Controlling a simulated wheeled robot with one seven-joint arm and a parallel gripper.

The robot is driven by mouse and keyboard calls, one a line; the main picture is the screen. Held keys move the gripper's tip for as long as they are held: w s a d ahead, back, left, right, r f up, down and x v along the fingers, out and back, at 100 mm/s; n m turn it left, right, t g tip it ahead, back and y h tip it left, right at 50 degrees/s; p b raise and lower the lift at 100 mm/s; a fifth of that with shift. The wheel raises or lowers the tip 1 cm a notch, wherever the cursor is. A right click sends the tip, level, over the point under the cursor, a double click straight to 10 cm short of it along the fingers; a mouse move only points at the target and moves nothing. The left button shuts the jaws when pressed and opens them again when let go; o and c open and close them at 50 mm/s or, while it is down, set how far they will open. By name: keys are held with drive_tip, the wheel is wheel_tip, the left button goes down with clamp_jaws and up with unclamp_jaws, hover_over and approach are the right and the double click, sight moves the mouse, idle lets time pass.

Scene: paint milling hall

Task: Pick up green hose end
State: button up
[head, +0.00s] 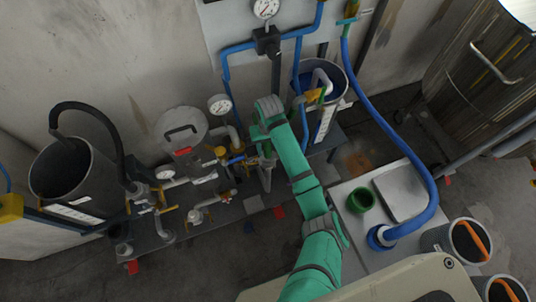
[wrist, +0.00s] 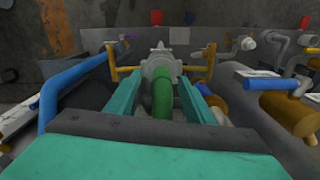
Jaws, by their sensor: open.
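The green hose end (wrist: 162,98) shows in the wrist view as a short green tube, joined at its far end to a grey metal coupling (wrist: 160,65) with a yellow lever on each side. My gripper (wrist: 160,88) is open, with one teal finger to the left of the green hose and one to the right. I cannot tell whether either finger touches it. In the head view my gripper (head: 262,155) points down over the pipework near the middle, and my arm and hand hide most of the hose there.
Grey pipes, yellow valve handles and a pressure gauge (head: 219,104) crowd close left of my gripper. A blue pipe (wrist: 75,82) runs along the left in the wrist view. A blue-lined bucket (head: 334,72) stands behind right. A green cup (head: 361,200) and a blue hose (head: 387,120) are to the right.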

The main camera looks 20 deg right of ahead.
drive_tip(key=shift+w+a+f, duration=0.1)
drive_tip(key=shift+w+f, duration=0.05)
drive_tip(key=shift+f, duration=0.8)
drive_tip(key=shift+w+f, duration=0.15)
drive_tip(key=shift+f, duration=0.75)
drive_tip(key=shift+r, duration=0.1)
clamp_jaws()
drive_tip(key=shift+w+r, duration=0.1)
wheel_tip(320, 180, up, 12)
drive_tip(key=shift+f, duration=0.1)
drive_tip(key=shift+w+r, duration=0.1)
drive_tip(key=shift+r, duration=0.5)
drive_tip(key=shift+d+r, duration=0.2)
drive_tip(key=shift+r, duration=0.2)
drive_tip(key=shift+a+r, duration=0.2)
drive_tip(key=shift+r, duration=0.6)
drive_tip(key=shift+s+r, duration=0.2)
drive_tip(key=shift+r, duration=0.25)
